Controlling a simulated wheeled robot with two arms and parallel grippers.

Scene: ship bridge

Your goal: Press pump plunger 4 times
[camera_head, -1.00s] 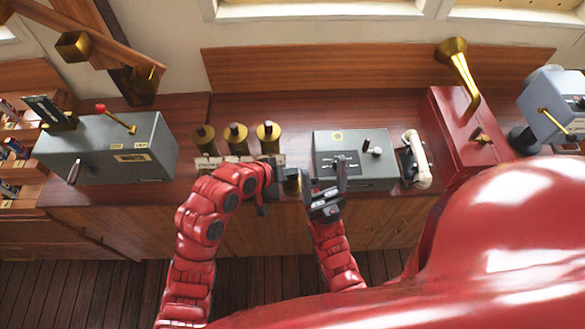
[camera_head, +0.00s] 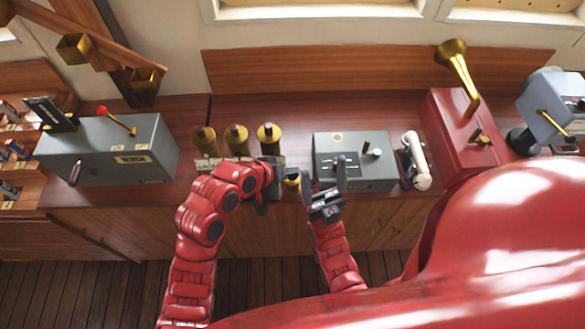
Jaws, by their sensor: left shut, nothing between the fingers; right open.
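Three upright brass cylinders with dark tops, the left one (camera_head: 204,140), the middle one (camera_head: 237,139) and the right one (camera_head: 269,138), stand in a row on the wooden counter. A small brass piece (camera_head: 292,182) shows low beside my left gripper, mostly hidden; I cannot tell which brass part is the pump plunger. My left gripper (camera_head: 279,181) is shut and empty, in front of the right cylinder and next to the small brass piece. I cannot tell if they touch. My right gripper (camera_head: 327,180) is open and empty, in front of the grey control box (camera_head: 375,175).
A grey box with a red-knobbed lever (camera_head: 100,165) stands at the left. A white telephone handset (camera_head: 416,160), a red box with a brass horn (camera_head: 460,135) and a blue-grey device (camera_head: 550,105) stand at the right. The counter behind the cylinders is clear.

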